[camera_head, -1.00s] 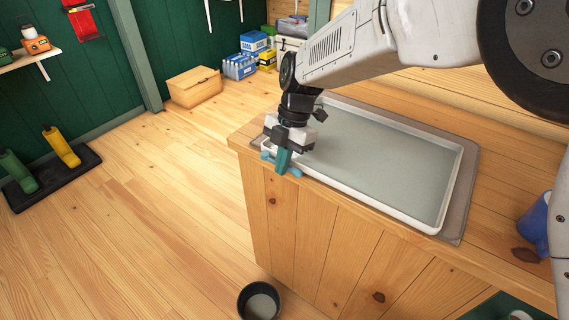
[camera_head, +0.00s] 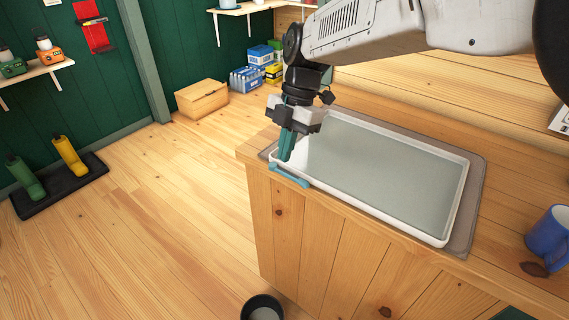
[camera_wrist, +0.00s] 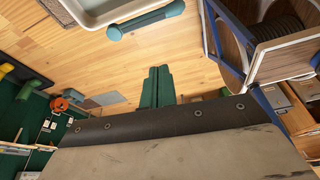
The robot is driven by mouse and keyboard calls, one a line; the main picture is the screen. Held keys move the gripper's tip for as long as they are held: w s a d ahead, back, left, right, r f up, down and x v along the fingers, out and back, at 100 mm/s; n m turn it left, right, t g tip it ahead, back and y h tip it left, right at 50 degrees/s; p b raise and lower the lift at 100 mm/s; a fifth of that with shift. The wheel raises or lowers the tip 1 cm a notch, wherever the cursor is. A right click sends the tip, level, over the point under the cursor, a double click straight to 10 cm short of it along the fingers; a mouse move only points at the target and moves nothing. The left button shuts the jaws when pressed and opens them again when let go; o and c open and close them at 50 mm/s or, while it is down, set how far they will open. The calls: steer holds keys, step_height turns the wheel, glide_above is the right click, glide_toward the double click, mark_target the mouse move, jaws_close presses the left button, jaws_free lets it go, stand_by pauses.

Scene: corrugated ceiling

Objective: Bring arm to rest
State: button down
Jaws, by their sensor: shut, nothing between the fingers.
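My gripper (camera_head: 286,148) is shut and empty, its teal fingers pointing down above the near left corner of a white-rimmed tray (camera_head: 452,212) on the wooden counter. In the wrist view the closed teal fingers (camera_wrist: 158,84) show together with nothing between them. A light blue handle (camera_head: 290,176) lies along the tray's near left edge, just below the fingertips and apart from them. It also shows in the wrist view as a teal-blue bar (camera_wrist: 146,20) beside the tray rim (camera_wrist: 88,22). My arm reaches in from the upper right.
A blue mug (camera_head: 548,238) stands on the counter at the right. A dark round bin (camera_head: 262,308) stands on the floor before the counter. A wooden box (camera_head: 202,98) and a black rack with green and yellow items (camera_head: 62,190) are on the floor at left. The floor between is clear.

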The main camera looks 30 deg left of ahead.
steer(key=shift+w+r, duration=0.1)
steer(key=shift+r, duration=0.25)
steer(key=s+d+r+m+t, duration=0.1)
steer(key=d+r+m, duration=0.1)
steer(key=d+m, duration=1.1)
steer(key=s+d+r+m, duration=0.1)
steer(key=d+r+m, duration=0.2)
steer(key=d+m, duration=0.9)
steer(key=s+d+m+t, duration=0.1)
steer(key=s+d+m, duration=0.2)
steer(key=d, duration=0.7)
steer(key=s+d+r+m+t, duration=0.1)
steer(key=s+d+m, duration=0.2)
steer(key=d, duration=0.7)
steer(key=s+d+r+m+t, duration=0.1)
steer(key=s+d+m+t, duration=0.1)
steer(key=s+d, duration=0.5)
steer(key=d+m, duration=0.1)
steer(key=d, duration=0.2)
steer(key=shift+d+h, duration=0.15)
steer(key=shift+h, duration=0.15)
steer(key=shift+s, duration=0.1)
